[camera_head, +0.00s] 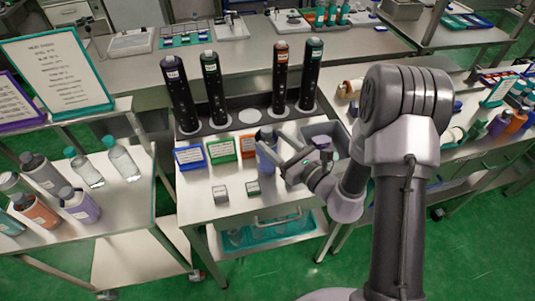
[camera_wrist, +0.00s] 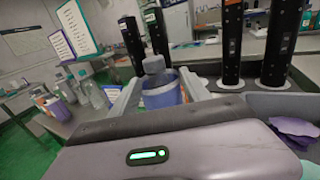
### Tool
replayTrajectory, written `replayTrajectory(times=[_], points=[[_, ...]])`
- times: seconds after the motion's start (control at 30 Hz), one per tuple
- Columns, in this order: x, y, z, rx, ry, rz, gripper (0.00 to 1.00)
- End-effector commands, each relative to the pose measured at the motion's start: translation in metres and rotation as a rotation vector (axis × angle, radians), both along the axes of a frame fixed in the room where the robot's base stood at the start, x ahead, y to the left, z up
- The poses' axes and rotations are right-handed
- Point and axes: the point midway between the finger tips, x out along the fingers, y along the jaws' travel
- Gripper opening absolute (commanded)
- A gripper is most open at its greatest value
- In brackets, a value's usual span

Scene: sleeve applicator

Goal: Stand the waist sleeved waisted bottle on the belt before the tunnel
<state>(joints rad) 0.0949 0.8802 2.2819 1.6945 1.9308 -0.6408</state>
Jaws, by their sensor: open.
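A bottle with a grey cap and a blue-purple sleeve (camera_head: 266,150) stands on the white workbench, left of my gripper (camera_head: 281,155). It also shows in the wrist view (camera_wrist: 160,88), upright between my two open fingers, which reach along either side of it. I cannot tell whether a finger touches it. Its lower part is hidden by my gripper body in the wrist view. Whether its shape is waisted is hard to tell. I cannot make out a belt or tunnel in either view.
Black posts (camera_head: 214,90) stand in a rack behind the bottle, with an empty round pad (camera_head: 249,115) between them. Blue (camera_head: 190,157) and green (camera_head: 222,150) label boxes are to the left. A grey bin (camera_head: 326,137) is behind my gripper. More bottles (camera_head: 80,204) stand on the left table.

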Motion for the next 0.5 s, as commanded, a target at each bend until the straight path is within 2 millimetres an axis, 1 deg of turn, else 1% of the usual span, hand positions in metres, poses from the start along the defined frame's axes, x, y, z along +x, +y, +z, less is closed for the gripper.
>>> replayTrajectory(times=[0.17, 0.33, 0.4, 0.5], points=[[0.012, 0.013, 0.002, 0.001, -0.002, 0.002, 0.55], [0.035, 0.038, 0.007, 0.000, -0.003, 0.005, 0.55], [0.042, 0.043, 0.007, -0.001, -0.002, 0.003, 0.55], [0.045, 0.046, 0.008, 0.001, 0.000, 0.001, 0.55]])
